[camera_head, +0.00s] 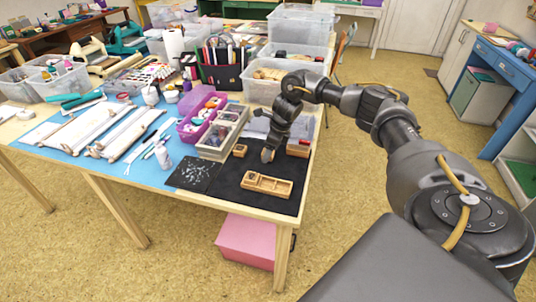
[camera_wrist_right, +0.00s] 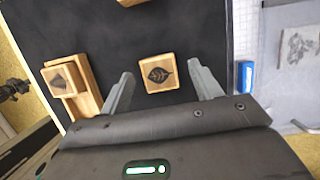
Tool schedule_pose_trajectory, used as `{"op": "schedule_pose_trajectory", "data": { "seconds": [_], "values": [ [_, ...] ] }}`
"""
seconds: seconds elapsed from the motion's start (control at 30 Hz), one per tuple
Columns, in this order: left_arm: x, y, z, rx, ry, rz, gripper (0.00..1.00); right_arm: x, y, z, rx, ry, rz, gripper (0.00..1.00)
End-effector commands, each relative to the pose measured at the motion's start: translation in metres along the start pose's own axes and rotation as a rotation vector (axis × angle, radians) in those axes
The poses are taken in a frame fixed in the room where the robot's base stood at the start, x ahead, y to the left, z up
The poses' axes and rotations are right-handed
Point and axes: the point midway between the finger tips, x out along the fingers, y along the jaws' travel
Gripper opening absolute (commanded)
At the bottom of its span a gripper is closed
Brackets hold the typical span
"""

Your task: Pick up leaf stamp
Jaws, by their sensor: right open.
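The leaf stamp (camera_wrist_right: 159,73) is a small square wooden block with a dark leaf on its top face. In the right wrist view it lies on the black mat (camera_wrist_right: 175,30) between the fingers of my right gripper (camera_wrist_right: 162,88), which are open with a gap on each side. In the head view my right gripper (camera_head: 267,155) points down over the mat, and I cannot clearly make out the leaf stamp there; the gripper may hide it. My left gripper is not in view.
A wooden tray (camera_head: 267,185) lies near the mat's front edge. A small wooden block (camera_head: 240,150) and a wooden box (camera_head: 298,148) flank my gripper. A divided crate (camera_head: 222,132) and a purple basket (camera_head: 202,117) stand to the left. Bare black mat surrounds the stamp.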

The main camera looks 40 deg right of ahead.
Motion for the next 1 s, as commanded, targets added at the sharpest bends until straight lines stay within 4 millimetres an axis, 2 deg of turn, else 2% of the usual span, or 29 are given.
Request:
{"op": "schedule_pose_trajectory", "data": {
  "seconds": [0.3, 0.67, 1.0],
  "values": [
    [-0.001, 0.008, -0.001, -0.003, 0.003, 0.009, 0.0, 0.005, -0.001, 0.0, 0.0, 0.0, -0.001, 0.62],
    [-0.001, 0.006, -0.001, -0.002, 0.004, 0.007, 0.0, 0.005, -0.001, 0.0, 0.0, 0.0, -0.001, 0.16],
    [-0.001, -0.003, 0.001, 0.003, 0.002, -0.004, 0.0, 0.001, -0.001, 0.001, 0.0, -0.001, -0.001, 0.15]
  ]
}}
